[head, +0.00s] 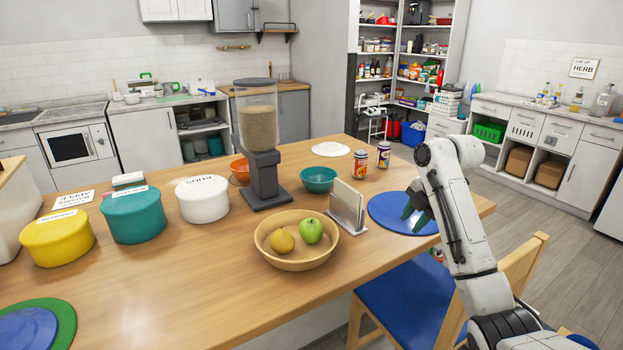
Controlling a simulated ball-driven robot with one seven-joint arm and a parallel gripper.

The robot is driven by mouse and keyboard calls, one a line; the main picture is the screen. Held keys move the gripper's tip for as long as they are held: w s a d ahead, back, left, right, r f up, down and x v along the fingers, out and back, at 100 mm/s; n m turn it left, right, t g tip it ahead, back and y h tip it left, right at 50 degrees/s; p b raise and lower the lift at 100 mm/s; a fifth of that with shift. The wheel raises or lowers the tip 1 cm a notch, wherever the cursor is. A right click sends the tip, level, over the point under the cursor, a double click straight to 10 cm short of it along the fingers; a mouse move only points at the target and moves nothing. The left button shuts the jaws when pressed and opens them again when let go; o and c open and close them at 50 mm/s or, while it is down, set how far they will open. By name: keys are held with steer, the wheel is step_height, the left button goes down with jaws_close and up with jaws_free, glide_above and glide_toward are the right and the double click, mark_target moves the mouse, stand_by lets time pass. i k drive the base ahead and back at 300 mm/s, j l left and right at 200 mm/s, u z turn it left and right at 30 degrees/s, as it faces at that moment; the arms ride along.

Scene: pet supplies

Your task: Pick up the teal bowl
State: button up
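The teal bowl (318,180) stands upright on the wooden table, in the middle of the head view. It looks empty. My gripper (411,221) is to the right of the bowl and well apart from it, above the blue round placemat (383,220). Part of the gripper is hidden by my arm.
A napkin holder (346,207) stands between the bowl and my gripper. A food dispenser (259,150) is left of the bowl, two cans (361,163) are behind right, and a wooden fruit bowl (280,262) is in front. Chairs (405,300) stand at the table's right edge.

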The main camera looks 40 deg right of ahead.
mark_target(317, 180)
steer(key=i+l, duration=0.15)
steer(key=i, duration=0.25)
steer(key=i+l, duration=0.15)
steer(key=i, duration=0.25)
steer(key=i+l, duration=0.1)
steer(key=i, duration=0.25)
